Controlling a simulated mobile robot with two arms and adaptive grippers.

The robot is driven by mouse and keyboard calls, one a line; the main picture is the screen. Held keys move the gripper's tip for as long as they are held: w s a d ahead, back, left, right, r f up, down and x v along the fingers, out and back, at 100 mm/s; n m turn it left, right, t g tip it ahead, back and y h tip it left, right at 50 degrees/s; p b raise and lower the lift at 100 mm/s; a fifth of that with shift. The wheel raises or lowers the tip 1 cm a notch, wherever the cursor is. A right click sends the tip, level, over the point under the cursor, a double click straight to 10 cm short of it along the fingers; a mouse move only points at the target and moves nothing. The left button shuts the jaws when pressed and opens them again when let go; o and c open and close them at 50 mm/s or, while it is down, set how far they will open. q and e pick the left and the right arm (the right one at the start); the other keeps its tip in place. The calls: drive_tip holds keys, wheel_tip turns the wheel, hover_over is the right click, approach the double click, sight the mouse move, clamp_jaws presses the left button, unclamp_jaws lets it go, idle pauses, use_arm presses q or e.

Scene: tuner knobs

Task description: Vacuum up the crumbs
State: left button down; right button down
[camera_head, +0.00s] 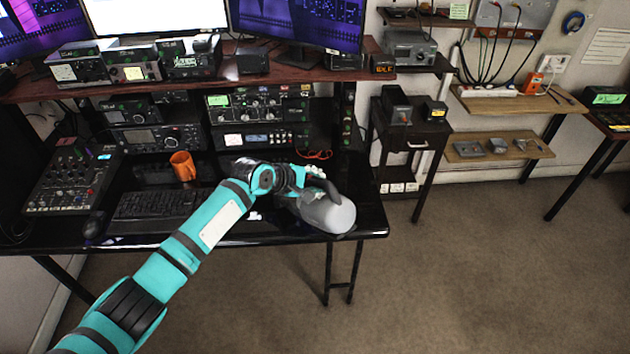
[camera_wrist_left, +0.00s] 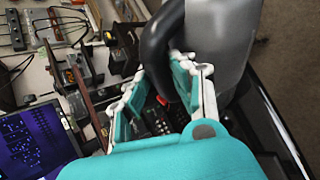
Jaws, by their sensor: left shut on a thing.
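A grey handheld vacuum (camera_head: 328,213) with a dark handle is over the front right part of the black desk (camera_head: 372,222). My left gripper (camera_head: 308,186) is shut on it. In the left wrist view the fingers of my left gripper (camera_wrist_left: 165,82) close around the black handle, and the grey vacuum body (camera_wrist_left: 212,48) fills the upper right. I cannot tell whether the vacuum touches the desk. No crumbs can be made out clearly; my arm and the vacuum hide part of the desk top. My right gripper is in neither view.
An orange mug (camera_head: 183,165), a black keyboard (camera_head: 155,205), a mouse (camera_head: 94,223) and a mixer (camera_head: 72,186) occupy the desk's left. Radio units (camera_head: 258,104) and monitors stand behind. The floor at right is open.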

use_arm(q)
wheel_tip(320, 180, up, 8)
drive_tip(key=p, duration=0.5)
drive_tip(key=shift+p, duration=0.4)
drive_tip(key=shift+d, duration=0.1)
